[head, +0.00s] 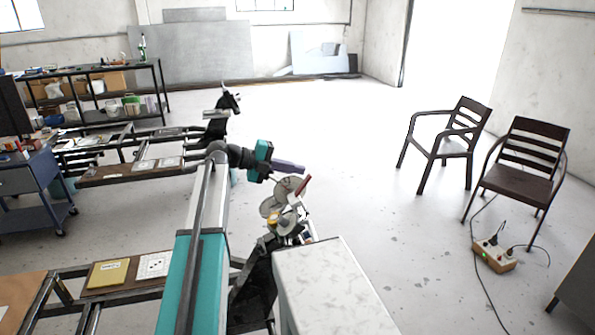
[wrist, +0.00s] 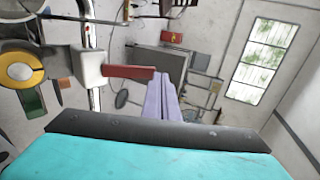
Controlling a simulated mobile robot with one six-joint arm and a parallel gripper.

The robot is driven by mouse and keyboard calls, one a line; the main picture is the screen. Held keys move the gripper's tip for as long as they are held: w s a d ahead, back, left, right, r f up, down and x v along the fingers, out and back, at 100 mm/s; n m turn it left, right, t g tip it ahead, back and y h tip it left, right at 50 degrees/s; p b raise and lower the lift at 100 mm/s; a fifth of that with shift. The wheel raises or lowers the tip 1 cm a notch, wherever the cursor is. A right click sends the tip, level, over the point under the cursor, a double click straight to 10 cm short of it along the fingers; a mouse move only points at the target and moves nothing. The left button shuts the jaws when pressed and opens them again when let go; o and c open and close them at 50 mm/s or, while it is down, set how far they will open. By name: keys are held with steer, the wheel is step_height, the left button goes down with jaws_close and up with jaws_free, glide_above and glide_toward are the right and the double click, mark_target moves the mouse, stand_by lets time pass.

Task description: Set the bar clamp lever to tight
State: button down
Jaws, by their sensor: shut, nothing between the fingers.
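The bar clamp shows in the wrist view as a pale block (wrist: 89,69) on an upright metal bar at left. Its red lever (wrist: 128,72) sticks out sideways to the right, its free end beside the purple fingertips. In the head view the lever (head: 303,185) is tilted up, just below and right of my fingers. My gripper (head: 302,169) has purple fingers and is shut and empty. The fingertips also show in the wrist view (wrist: 163,84). I cannot tell whether they touch the lever. The clamp body is small and partly hidden in the head view.
A yellow and grey round part (wrist: 20,72) sits left of the clamp. A white-topped cabinet (head: 335,285) stands near the clamp, in front. Racks with boards (head: 130,172) are at left. Two chairs (head: 520,170) and a power strip (head: 494,255) stand at right on open floor.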

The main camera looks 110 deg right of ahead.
steer(key=s+r+b+v, duration=0.1)
steer(key=r+b+v, duration=0.1)
steer(key=v, duration=1.1)
steer(key=shift+r, duration=0.45)
steer(key=shift+s, duration=0.1)
